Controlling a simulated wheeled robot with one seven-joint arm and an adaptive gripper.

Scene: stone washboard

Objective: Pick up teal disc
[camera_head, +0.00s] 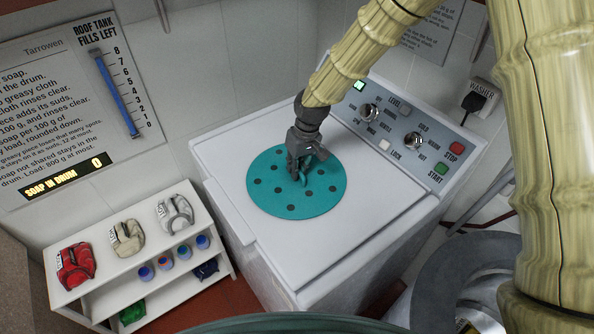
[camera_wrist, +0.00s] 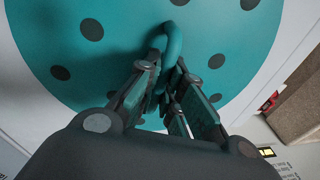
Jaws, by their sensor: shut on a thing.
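The teal disc (camera_head: 265,196) is round and flat with several dark spots, and it lies on or just above the white top of the washer. A teal loop handle (camera_wrist: 173,45) rises from its middle. My gripper (camera_head: 299,175) is over the disc's centre, pointing down, with its fingers at the handle. In the wrist view, my gripper (camera_wrist: 168,88) has its fingers closed around the lower part of the loop. Whether the disc touches the washer top is hard to tell.
The white washer (camera_head: 225,170) has a rear panel with knobs and buttons (camera_head: 413,140). A grey ring-shaped object (camera_head: 430,280) is at lower right. A wall sign (camera_head: 50,80) hangs at left.

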